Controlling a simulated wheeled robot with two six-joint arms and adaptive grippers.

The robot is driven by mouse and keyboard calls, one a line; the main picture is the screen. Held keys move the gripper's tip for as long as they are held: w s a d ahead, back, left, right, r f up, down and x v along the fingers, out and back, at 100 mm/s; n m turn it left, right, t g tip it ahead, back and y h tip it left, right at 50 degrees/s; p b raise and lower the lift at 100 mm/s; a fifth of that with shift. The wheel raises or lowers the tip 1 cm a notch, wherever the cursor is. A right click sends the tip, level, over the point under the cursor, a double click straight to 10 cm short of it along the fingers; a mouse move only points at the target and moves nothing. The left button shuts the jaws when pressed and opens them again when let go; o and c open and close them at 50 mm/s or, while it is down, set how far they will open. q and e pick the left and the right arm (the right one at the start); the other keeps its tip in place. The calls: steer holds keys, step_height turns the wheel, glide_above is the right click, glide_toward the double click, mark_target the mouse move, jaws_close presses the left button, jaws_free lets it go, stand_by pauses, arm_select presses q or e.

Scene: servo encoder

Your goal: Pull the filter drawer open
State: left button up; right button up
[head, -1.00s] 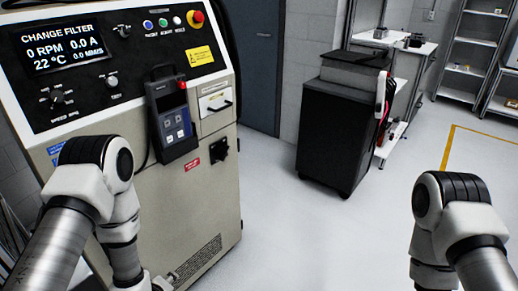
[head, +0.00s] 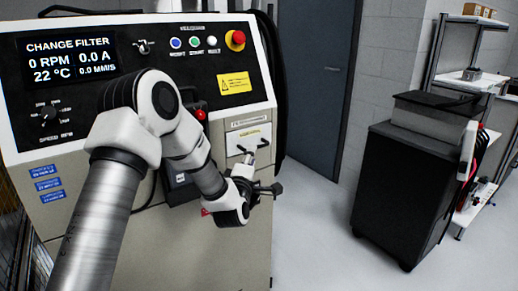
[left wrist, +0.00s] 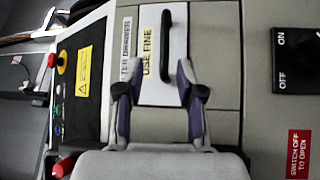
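The filter drawer (head: 243,138) is a white-labelled front on the upper right of the beige machine, below the control panel; it appears shut. In the left wrist view the drawer front (left wrist: 149,60) shows turned sideways, with "USE FINE" printed on it and a black bar handle (left wrist: 166,45). My left gripper (left wrist: 154,82) is open and empty, its two fingers spread to either side of the handle's line, nearer the right finger. Whether the fingers touch the drawer front is unclear. In the head view my left gripper (head: 251,153) is right at the drawer. My right gripper is out of view.
The machine's display (head: 68,58) reads "CHANGE FILTER". A red emergency button (head: 235,40) sits above the drawer. A black on/off switch (left wrist: 298,60) lies beside the drawer in the wrist view. A black cabinet (head: 410,190) stands at right; open floor lies between.

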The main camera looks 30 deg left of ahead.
mark_target(239, 133)
arm_select(q)
steer(key=x, duration=0.4)
steer(key=p+x, duration=0.1)
steer(key=x, duration=0.1)
steer(key=shift+w+f, duration=0.25)
steer(key=shift+w, duration=0.35)
jaws_close()
steer(key=shift+d+f, duration=0.1)
